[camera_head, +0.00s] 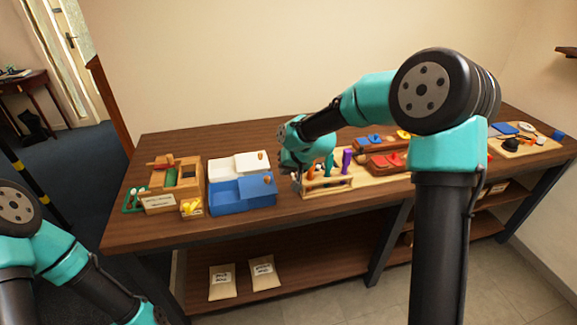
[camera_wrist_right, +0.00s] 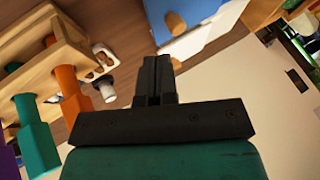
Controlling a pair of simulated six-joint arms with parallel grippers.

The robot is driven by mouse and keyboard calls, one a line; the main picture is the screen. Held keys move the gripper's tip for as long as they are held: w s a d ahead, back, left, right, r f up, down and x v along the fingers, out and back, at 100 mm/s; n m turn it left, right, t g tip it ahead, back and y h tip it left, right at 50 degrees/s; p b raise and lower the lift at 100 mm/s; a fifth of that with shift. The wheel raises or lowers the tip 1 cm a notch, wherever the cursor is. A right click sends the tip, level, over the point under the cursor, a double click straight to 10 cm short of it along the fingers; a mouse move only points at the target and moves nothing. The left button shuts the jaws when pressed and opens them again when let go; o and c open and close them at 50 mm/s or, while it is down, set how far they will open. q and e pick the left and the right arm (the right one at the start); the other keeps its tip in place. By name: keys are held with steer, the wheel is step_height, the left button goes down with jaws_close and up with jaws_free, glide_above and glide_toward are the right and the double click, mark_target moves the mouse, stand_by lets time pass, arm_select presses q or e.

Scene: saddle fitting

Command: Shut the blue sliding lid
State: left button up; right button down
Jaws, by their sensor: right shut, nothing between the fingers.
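The blue box (camera_head: 240,205) stands left of centre on the workbench in the head view. Its blue sliding lid (camera_head: 256,187) has a small orange-brown knob and lies toward the right; a darker recess shows to its left. A white lid (camera_head: 236,164) with a similar knob lies behind it. In the right wrist view the blue part (camera_wrist_right: 196,38) and its knob are at the top. My right gripper (camera_head: 296,180) is right of the box, apart from it; its fingers (camera_wrist_right: 157,80) are together and empty. My left arm shows at lower left, its gripper out of frame.
A wooden tool rack (camera_head: 327,188) with coloured handles stands close beside my right gripper. A wooden sorting box (camera_head: 172,180) and a small bin with yellow pieces (camera_head: 192,207) stand left of the blue box. Bare bench (camera_head: 150,230) lies in front.

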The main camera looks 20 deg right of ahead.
mark_target(271, 181)
steer(key=x, duration=0.6)
steer(key=shift+r, duration=0.1)
